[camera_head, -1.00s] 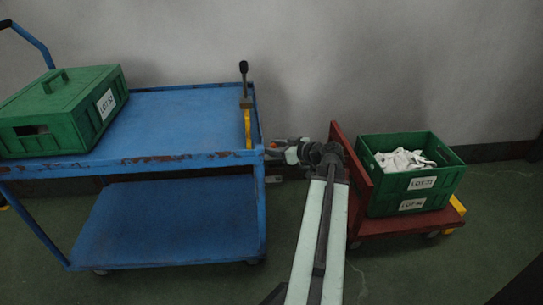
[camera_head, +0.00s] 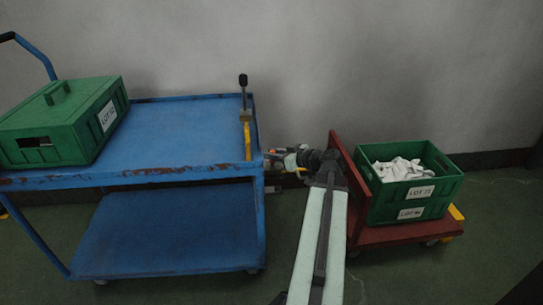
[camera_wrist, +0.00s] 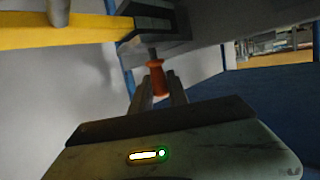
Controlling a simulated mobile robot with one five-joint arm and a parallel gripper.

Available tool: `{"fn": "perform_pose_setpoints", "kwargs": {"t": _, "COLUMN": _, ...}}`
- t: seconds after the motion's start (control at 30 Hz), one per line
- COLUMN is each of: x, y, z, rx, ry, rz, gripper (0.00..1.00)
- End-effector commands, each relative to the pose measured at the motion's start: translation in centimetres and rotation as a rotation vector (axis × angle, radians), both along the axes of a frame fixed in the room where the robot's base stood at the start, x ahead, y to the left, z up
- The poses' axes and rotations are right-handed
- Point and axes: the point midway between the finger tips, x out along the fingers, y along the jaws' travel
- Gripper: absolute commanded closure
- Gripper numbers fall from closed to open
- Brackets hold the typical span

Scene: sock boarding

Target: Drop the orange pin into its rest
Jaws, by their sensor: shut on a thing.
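The orange pin (camera_wrist: 156,80) stands between the two fingers of my gripper (camera_wrist: 158,92) in the wrist view, and they are shut on it. Its top end is close under a dark grey bracket (camera_wrist: 158,22) attached by a yellow bar (camera_wrist: 60,36). I cannot tell whether pin and bracket touch, or whether the bracket is the rest. In the head view my gripper (camera_head: 284,159) is just right of the blue cart's right end, near the yellow bar (camera_head: 247,138); the pin is too small to make out clearly there.
The blue cart (camera_head: 185,135) carries a green lidded crate (camera_head: 62,140) at its left. A black-knobbed lever (camera_head: 243,92) rises at its right edge. A red dolly (camera_head: 395,238) with an open green crate (camera_head: 440,185) of white socks (camera_head: 398,168) stands close on the right.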

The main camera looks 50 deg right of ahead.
Motion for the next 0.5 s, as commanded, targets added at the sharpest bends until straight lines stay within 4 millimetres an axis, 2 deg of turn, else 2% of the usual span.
{"fn": "perform_pose_setpoints", "kwargs": {"t": 0.03, "x": 0.0, "y": 0.0, "z": 1.3, "rx": 0.000, "ry": 0.000, "rz": 0.000, "gripper": 1.00}}
{"fn": "perform_pose_setpoints", "kwargs": {"t": 0.27, "x": 0.0, "y": 0.0, "z": 5.4, "rx": 0.000, "ry": 0.000, "rz": 0.001, "gripper": 1.00}}
{"fn": "perform_pose_setpoints", "kwargs": {"t": 0.5, "x": 0.1, "y": 0.1, "z": 11.2, "rx": 0.000, "ry": 0.000, "rz": 0.001, "gripper": 1.00}}
